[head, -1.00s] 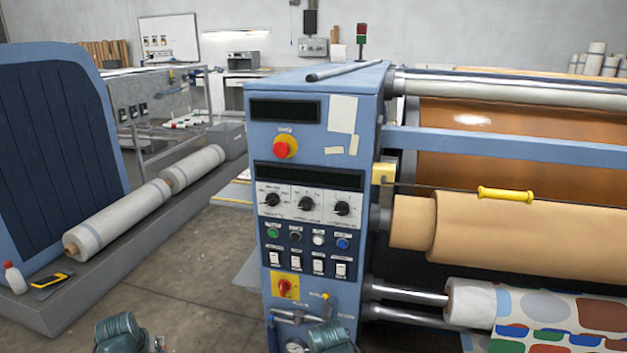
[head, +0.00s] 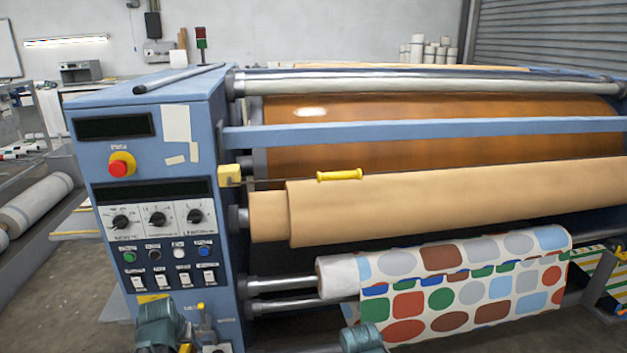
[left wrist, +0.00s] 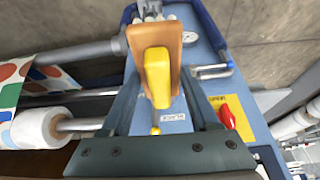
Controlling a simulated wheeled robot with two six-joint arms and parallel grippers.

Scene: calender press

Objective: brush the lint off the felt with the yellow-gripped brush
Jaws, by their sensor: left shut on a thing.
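The brush (left wrist: 156,75) has a yellow grip on a tan block and shows in the left wrist view. My left gripper (left wrist: 160,98) is shut on its yellow grip. The felt (head: 450,200) is a wide tan roll across the press, apart from and above the arm. I cannot make out lint on it. My right gripper is out of view; only part of the right arm shows.
The blue control cabinet (head: 170,200) stands left of the felt. A yellow handle (head: 340,176) hangs on a thin line in front of the felt's upper edge. A blue crossbar (head: 430,130) runs above. A patterned roll (head: 450,285) lies below. Floor shows at the lower left.

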